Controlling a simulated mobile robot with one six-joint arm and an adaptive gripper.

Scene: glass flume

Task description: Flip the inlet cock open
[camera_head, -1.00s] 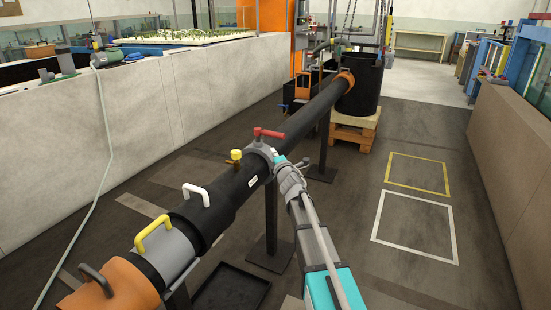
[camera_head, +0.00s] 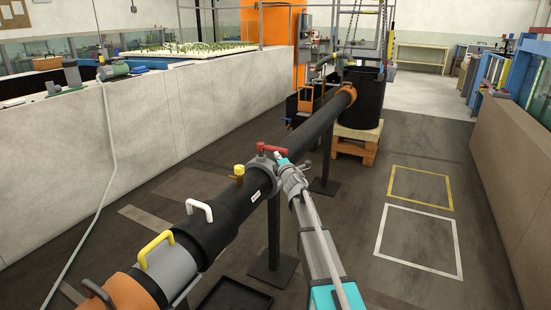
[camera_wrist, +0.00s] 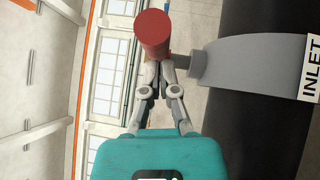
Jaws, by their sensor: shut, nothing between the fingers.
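The inlet cock's red lever (camera_head: 272,149) sits on top of a grey collar (camera_head: 263,172) around the black pipe, lying roughly crosswise to the pipe. A white label (camera_head: 254,197) is beside the collar; in the wrist view it reads INLET (camera_wrist: 311,72). There the red lever (camera_wrist: 152,34) shows its round end toward me, just beyond my fingertips. My gripper (camera_wrist: 157,68) is shut and empty, its tips close to the lever; I cannot tell whether they touch. In the head view my gripper (camera_head: 280,157) is right by the lever's right end.
A yellow-knobbed brass fitting (camera_head: 239,170) and a white handle (camera_head: 199,210) stand on the nearer pipe. A pipe stand (camera_head: 274,240) is below. A black tank (camera_head: 361,98) on a pallet is farther back. Floor to the right is clear, with painted squares (camera_head: 419,240).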

